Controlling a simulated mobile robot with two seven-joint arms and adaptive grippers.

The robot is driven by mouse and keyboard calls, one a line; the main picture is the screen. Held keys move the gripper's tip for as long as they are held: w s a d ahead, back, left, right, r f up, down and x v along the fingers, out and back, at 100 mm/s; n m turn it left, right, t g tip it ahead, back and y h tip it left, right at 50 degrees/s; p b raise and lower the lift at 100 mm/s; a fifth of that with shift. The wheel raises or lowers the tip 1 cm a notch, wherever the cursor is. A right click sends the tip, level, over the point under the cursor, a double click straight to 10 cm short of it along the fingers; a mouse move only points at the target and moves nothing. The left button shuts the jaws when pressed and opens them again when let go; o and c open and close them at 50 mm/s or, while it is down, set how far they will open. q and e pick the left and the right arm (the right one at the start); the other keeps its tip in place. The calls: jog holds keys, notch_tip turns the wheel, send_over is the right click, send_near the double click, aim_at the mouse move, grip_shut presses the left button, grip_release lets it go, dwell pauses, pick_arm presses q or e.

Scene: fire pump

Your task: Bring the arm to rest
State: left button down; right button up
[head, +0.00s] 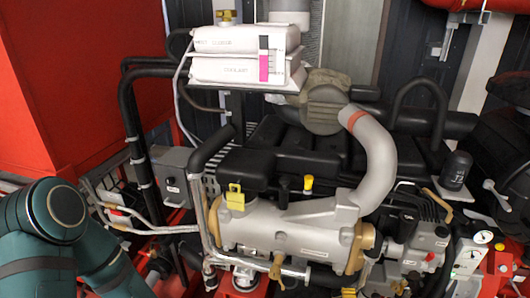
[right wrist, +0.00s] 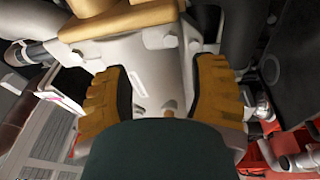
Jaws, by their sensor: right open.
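My right gripper (right wrist: 162,98) shows in the right wrist view with its two ribbed tan fingers apart. Nothing is held between them. A pale grey metal casing (right wrist: 150,65) with a tan end lies beyond the fingers; I cannot tell whether they touch it. The right gripper does not show in the head view. A teal arm of mine (head: 60,235) comes in at the lower left of the head view, bent at a joint. Its gripper is out of the picture.
The fire pump engine fills the head view, with a grey metal cylinder (head: 285,228), a curved grey pipe (head: 375,160) and a white coolant tank (head: 238,68). A red cabinet (head: 70,80) stands at the left. Gauges (head: 483,237) sit at the lower right. Free room is tight.

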jog(key=s+a+r+n+g+y+b, duration=0.1)
jog(key=s+a+r+n+y, duration=0.1)
jog(key=a+n+y, duration=0.9)
jog(key=s+a+f+n+g+y+b, duration=0.3)
jog(key=s+a+n+g+y, duration=0.5)
jog(key=s+a+n+g, duration=0.45)
jog(key=s+f+n+g+h+b, duration=0.2)
jog(key=s+f+n+g+h, duration=0.55)
jog(key=n, duration=0.85)
jog(key=w+d+f+n+t+h+b, duration=0.2)
jog(key=w+d+n+h, duration=0.3)
jog(key=n, duration=0.9)
jog(key=w+d+t+b, duration=0.1)
jog(key=w+d, duration=0.1)
jog(key=shift+w+d+t+h+b, duration=0.25)
jog(key=shift+d+t+h+b, duration=0.05)
jog(key=shift+d+t+h, duration=0.1)
